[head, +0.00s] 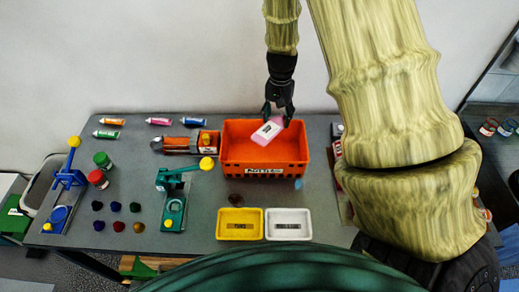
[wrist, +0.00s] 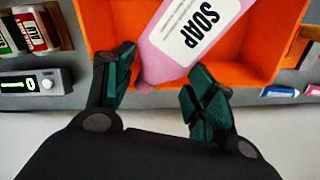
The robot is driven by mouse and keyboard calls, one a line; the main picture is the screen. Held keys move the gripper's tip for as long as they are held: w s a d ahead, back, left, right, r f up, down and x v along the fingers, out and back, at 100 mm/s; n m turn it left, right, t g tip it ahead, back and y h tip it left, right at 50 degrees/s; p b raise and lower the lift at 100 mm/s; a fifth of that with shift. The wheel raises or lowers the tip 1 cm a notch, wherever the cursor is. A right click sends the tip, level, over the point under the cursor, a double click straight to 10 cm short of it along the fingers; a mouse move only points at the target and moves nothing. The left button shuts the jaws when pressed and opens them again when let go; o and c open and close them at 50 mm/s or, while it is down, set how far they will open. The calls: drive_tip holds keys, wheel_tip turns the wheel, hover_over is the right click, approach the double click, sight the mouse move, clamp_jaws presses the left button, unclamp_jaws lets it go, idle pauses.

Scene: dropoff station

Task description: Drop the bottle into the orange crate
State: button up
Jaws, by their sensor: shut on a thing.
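The bottle, a pink one with a white SOAP label, shows in the head view (head: 267,131) and in the wrist view (wrist: 190,35). It is tilted over the opening of the orange crate (head: 235,171), whose front label reads BOTTLES. My gripper (head: 277,116) is above the crate and shut on the bottle near its narrow end; in the wrist view its dark green fingers (wrist: 160,82) lie on both sides of that end. The crate's orange inside (wrist: 262,50) shows behind the bottle. I see no other bottle in the crate. The bottle's height above the crate floor is hard to tell.
A yellow tray (head: 222,231) and a white tray (head: 288,232) stand in front of the crate. Left of it are an orange tool (head: 178,145), a green press (head: 170,200), several small tubes and coloured pieces. My arm hides the table's right side.

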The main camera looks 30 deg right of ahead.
drive_tip(key=shift+s+f, duration=0.35)
drive_tip(key=shift+f, duration=0.05)
drive_tip(key=shift+f+b, duration=0.35)
drive_tip(key=shift+b, duration=0.25)
drive_tip(key=f+b, duration=0.1)
drive_tip(key=f, duration=0.1)
drive_tip(key=f+b, duration=0.1)
drive_tip(key=shift+w+f+b, duration=0.2)
drive_tip(key=shift+f+b, duration=0.1)
drive_tip(key=shift+f, duration=0.1)
drive_tip(key=shift+w, duration=0.1)
drive_tip(key=o, duration=0.8)
drive_tip(key=shift+o, duration=0.2)
